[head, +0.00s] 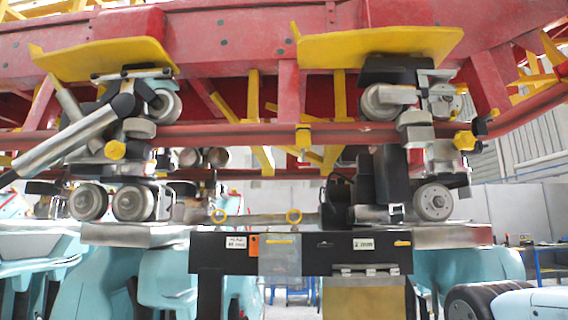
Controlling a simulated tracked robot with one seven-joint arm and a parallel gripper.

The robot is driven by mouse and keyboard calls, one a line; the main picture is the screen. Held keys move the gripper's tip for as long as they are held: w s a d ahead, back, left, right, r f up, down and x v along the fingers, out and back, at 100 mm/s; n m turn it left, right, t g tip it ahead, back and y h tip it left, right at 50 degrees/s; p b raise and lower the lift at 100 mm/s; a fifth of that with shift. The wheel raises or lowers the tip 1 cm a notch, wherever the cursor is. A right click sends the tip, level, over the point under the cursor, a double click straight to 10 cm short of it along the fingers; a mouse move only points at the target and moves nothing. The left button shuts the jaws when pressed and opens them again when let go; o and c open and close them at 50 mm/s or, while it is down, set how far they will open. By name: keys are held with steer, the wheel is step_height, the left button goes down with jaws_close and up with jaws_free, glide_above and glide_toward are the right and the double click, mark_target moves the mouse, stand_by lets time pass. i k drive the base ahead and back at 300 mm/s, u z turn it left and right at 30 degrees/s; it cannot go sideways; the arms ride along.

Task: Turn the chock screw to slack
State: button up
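I cannot single out the chock screw with certainty. Yellow hex-headed parts show in the head view: one on the left wheel assembly (115,149), one on the right wheel assembly (465,140), and a small yellow fitting (303,137) under the red rail between them. A black block (390,178) stands beside the lower right wheel (433,202). A grey tube with a black joint (68,140) runs from the left edge up to the left wheel assembly; I cannot tell what it belongs to. I see no gripper fingers in this view.
A black bench (210,252) with white labels, one reading "2 mm" (363,244), stands below the rail. A red beam (230,45) with yellow plates spans the top. Light-blue bodies (165,270) crowd the lower left; a blue and grey rounded part (500,300) fills the lower right.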

mark_target(303, 163)
steer(key=z, duration=0.2)
steer(key=i, duration=0.9)
steer(key=u, duration=0.1)
